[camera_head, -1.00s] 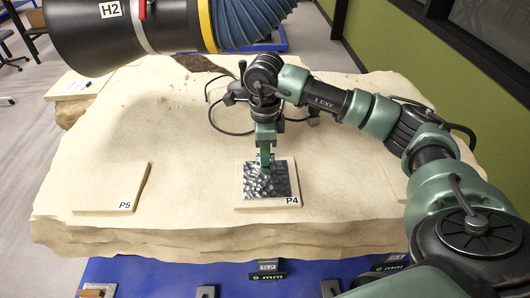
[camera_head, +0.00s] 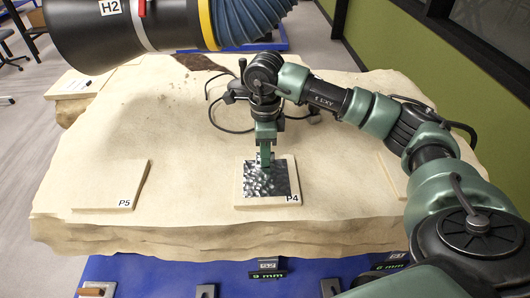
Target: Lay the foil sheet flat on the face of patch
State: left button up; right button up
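The foil sheet (camera_head: 277,183) is a dark, shiny, crinkled square. It lies over most of the face of the pale raised patch labelled P4 (camera_head: 244,203), and the patch's border shows around it. My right gripper (camera_head: 265,166) points down over the far part of the foil, its tips at or just above the sheet. Whether the fingers hold the foil's edge is too small to tell. My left gripper is not in view.
Patch P5 (camera_head: 112,187) is bare on the left of the stone block (camera_head: 195,165). Another patch (camera_head: 393,172) is partly behind my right arm. A black duct marked H2 (camera_head: 118,32) with a blue hose (camera_head: 250,20) hangs over the far left. Metal clamps and labels line the blue front edge.

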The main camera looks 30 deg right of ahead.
jog(key=shift+o, duration=0.6)
jog(key=shift+r, duration=0.2)
notch_tip(320, 180, up, 6)
jog(key=shift+r+b, duration=0.15)
jog(key=shift+b, duration=0.85)
jog(key=shift+r, duration=0.6)
